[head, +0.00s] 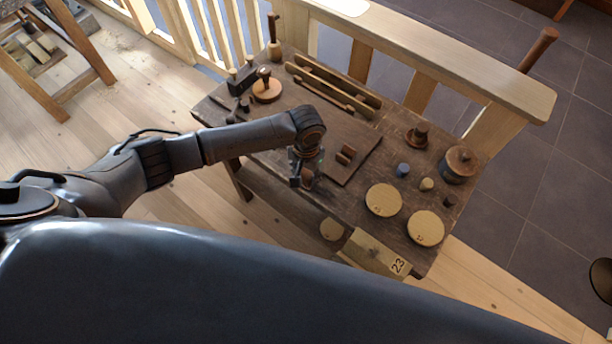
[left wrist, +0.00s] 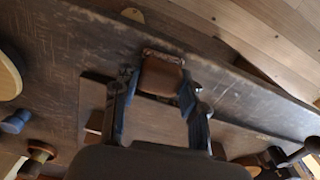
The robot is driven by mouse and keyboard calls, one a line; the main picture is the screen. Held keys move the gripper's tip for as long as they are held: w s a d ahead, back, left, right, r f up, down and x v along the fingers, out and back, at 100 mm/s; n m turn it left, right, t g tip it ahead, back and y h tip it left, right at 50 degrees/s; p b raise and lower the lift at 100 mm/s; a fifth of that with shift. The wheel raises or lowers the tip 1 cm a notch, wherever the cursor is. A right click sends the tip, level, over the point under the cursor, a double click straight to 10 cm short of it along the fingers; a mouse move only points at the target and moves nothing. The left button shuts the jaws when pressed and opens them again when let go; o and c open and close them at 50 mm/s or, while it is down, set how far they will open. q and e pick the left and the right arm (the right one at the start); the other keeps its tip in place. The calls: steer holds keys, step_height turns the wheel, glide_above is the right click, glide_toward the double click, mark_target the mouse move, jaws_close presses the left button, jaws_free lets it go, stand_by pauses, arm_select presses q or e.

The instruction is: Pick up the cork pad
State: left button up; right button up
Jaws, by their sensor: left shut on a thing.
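A small brown block with rounded corners and a speckled edge, which looks like the cork pad (left wrist: 161,75), sits between the fingers of my left gripper (left wrist: 158,92) in the left wrist view. The fingers are shut on its two sides. In the head view my left gripper (head: 302,178) points down near the front edge of the dark wooden bench (head: 325,198), beside a flat board (head: 366,152). The pad is hardly visible there. I cannot tell whether it touches the bench. My right gripper is not in view.
A reddish-brown block (head: 345,155) lies on the board. To the right are two pale round discs (head: 384,200) (head: 425,228), a blue-grey spool (head: 402,170) and a lidded pot (head: 459,164). A wooden railing (head: 440,50) runs behind the bench.

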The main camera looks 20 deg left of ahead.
mark_target(306, 177)
arm_select(q)
steer(key=shift+r, duration=0.5)
steer(key=r, duration=0.1)
steer(key=r+b, duration=0.1)
steer(key=shift+s+d+r, duration=0.1)
steer(key=shift+s+r, duration=0.2)
steer(key=shift+r, duration=0.1)
steer(key=s+d+r, duration=0.2)
steer(key=s+r, duration=0.7)
steer(key=s, duration=0.4)
steer(key=shift+d+b, duration=0.15)
steer(key=shift+b, duration=0.25)
steer(key=shift+r, duration=0.1)
